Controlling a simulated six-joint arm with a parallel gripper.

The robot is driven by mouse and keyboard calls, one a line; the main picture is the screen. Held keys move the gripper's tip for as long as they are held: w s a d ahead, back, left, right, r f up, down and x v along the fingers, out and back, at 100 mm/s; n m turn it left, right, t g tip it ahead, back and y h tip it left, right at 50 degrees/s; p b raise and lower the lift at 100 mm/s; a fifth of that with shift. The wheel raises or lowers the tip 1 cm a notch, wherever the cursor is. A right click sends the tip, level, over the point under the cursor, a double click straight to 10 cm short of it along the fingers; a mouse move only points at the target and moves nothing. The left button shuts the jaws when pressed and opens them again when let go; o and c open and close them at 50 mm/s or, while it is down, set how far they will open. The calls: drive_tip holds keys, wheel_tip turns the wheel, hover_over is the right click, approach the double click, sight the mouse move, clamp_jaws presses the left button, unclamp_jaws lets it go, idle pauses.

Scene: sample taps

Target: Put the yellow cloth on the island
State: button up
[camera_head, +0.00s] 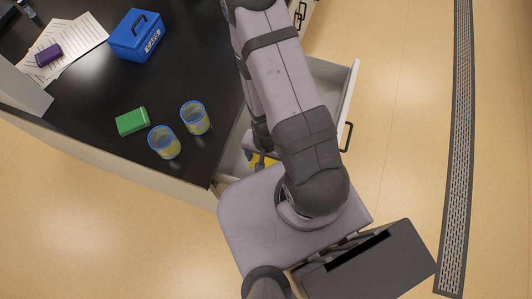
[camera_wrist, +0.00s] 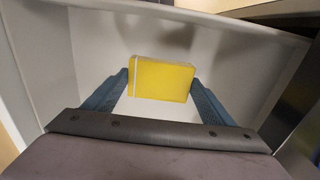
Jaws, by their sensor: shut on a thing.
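The yellow cloth (camera_wrist: 163,79) looks like a folded yellow block with a pale stripe near its left side. My gripper (camera_wrist: 160,86) is shut on it, one blue-grey finger at each side. Both are inside the open white drawer (camera_wrist: 95,40), whose walls surround them in the wrist view. In the head view, my arm covers much of the drawer (camera_head: 331,73), and only a small yellow patch shows beside my gripper (camera_head: 262,157). The island (camera_head: 88,97) is the black-topped counter to the left of my arm; the drawer is pulled out from its right side.
Bare counter lies between the cups and the blue box.

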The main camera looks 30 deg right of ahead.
sight(266, 162)
drive_tip(key=shift+f, duration=0.25)
drive_tip(key=shift+f+p, duration=0.65)
drive_tip(key=shift+f, duration=1.3)
drive_tip(key=shift+f, duration=0.2)
drive_tip(key=o, duration=1)
drive_tip(key=shift+r, duration=0.15)
